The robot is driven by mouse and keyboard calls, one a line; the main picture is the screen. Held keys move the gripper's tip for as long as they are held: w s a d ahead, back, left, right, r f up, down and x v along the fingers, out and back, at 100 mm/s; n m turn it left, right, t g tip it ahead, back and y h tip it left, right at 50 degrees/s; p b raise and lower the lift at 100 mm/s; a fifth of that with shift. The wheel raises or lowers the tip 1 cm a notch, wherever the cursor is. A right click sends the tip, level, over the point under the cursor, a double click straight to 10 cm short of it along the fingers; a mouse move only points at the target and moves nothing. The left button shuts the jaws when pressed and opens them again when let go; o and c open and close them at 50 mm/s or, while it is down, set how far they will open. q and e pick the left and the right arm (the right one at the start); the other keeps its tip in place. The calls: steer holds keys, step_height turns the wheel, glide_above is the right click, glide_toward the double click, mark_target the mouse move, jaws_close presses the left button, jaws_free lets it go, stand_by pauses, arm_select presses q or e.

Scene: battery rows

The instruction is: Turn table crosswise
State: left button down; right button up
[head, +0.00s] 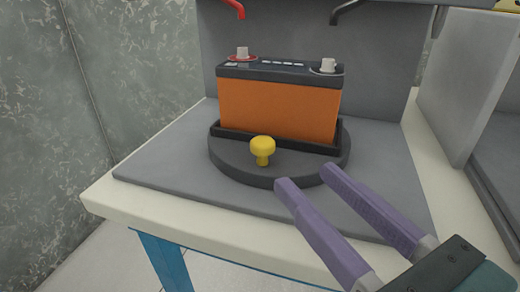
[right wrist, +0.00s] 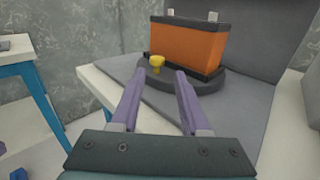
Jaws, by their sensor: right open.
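A round dark turntable (head: 225,163) lies on a grey mat on the table, and it also shows in the right wrist view (right wrist: 208,82). An orange battery (head: 278,108) with a black top and two terminals stands upright in a dark tray on it, its long side facing me. A yellow knob (head: 262,150) stands up at the turntable's front edge; the right wrist view shows it too (right wrist: 156,62). My right gripper (head: 304,176) is open and empty, its purple fingers apart, in front and to the right of the knob, not touching it. My left gripper is not in view.
The white table (head: 112,207) has blue legs, and bare grey mat (head: 160,160) lies left of the turntable. A grey upright panel (head: 385,70) stands behind the battery, with a red cable end (head: 236,8) and a black one (head: 345,10) above. Another partition (head: 465,80) stands at right.

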mark_target(268, 150)
steer(key=shift+a+f, duration=0.2)
steer(key=shift+f, duration=0.15)
steer(key=shift+w+a+r+n, duration=0.1)
steer(key=shift+w+a+n, duration=0.1)
steer(key=shift+w+n, duration=0.15)
steer(key=p+x, duration=0.1)
steer(key=x, duration=0.6)
steer(key=shift+w+a, duration=0.5)
steer(key=shift+w, duration=0.4)
jaws_close()
